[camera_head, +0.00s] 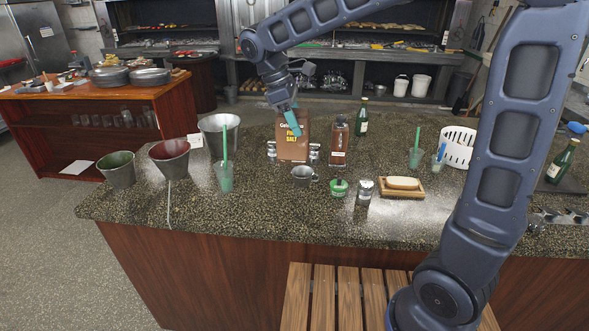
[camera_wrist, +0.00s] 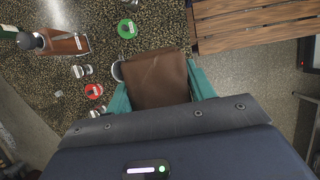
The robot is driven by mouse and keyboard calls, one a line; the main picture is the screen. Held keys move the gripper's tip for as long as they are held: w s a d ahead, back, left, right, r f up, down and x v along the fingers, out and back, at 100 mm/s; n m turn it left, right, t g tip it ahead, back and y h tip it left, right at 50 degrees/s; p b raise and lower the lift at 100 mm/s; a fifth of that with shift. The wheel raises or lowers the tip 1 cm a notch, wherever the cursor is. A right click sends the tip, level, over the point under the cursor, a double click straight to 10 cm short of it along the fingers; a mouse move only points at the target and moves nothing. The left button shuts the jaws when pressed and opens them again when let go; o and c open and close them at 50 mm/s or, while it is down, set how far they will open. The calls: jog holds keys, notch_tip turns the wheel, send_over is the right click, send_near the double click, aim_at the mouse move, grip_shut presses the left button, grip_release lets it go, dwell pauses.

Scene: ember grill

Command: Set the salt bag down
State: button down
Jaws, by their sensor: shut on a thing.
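The salt bag (camera_head: 293,148) is brown with a yellow "SALT" label and stands upright at the back middle of the stone counter (camera_head: 260,215). My gripper (camera_head: 292,122) reaches down to its top from above, with teal fingers. In the wrist view the plain brown bag (camera_wrist: 157,78) sits between the two teal fingers of my gripper (camera_wrist: 160,88), which is shut on it. I cannot tell whether the bag's base touches the counter.
A brown bottle (camera_head: 338,140) stands just right of the bag. Small shakers (camera_head: 272,150) are close beside it, and a metal cup (camera_head: 303,174) is in front. Buckets (camera_head: 170,155) stand left, and a wooden board (camera_head: 402,190) lies right.

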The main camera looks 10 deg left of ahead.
aim_at(280, 149)
notch_tip(280, 149, down, 20)
dwell(0.9)
jog(key=c, duration=0.5)
grip_release()
jog(key=shift+f, duration=0.1)
jog(key=v, duration=1.2)
